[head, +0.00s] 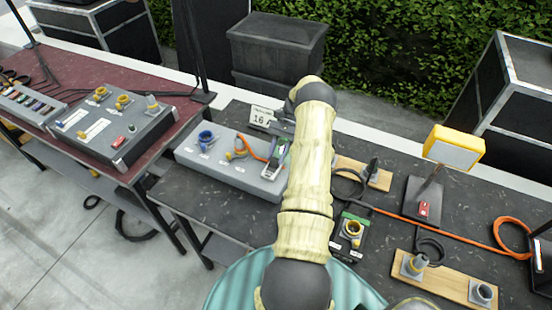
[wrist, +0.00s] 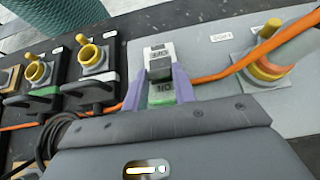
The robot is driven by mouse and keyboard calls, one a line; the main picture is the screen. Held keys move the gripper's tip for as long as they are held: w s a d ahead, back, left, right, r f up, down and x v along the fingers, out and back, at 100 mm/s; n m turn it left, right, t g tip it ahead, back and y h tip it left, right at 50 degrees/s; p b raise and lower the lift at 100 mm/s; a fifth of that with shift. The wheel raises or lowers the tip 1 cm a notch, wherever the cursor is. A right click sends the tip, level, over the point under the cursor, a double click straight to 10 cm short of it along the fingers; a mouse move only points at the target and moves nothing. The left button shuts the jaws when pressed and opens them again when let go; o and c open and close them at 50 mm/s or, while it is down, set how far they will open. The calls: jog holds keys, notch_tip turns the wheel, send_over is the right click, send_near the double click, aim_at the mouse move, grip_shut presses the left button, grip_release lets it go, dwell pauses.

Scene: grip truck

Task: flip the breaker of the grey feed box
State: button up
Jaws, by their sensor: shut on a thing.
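The grey feed box (head: 215,168) is a long, low box on the near dark table, with a blue socket (head: 206,138) and an orange-cabled plug on top. Its breaker (wrist: 160,52) stands on the grey top in the wrist view, with a white OFF end, a green ON end and a dark lever (wrist: 160,69) between. My gripper (wrist: 158,86) has its purple fingers on either side of the breaker and is shut on it. I cannot tell for sure which way the lever is set. My arm covers the box's right end in the head view.
An orange cable (wrist: 215,76) runs close beside the breaker to a plug (wrist: 268,68). A second grey panel (head: 118,115) is on the red table.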

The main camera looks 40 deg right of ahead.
jog(key=shift+f, duration=0.1)
dwell(0.3)
jog(key=o, duration=1)
jog(key=shift+d, duration=0.1)
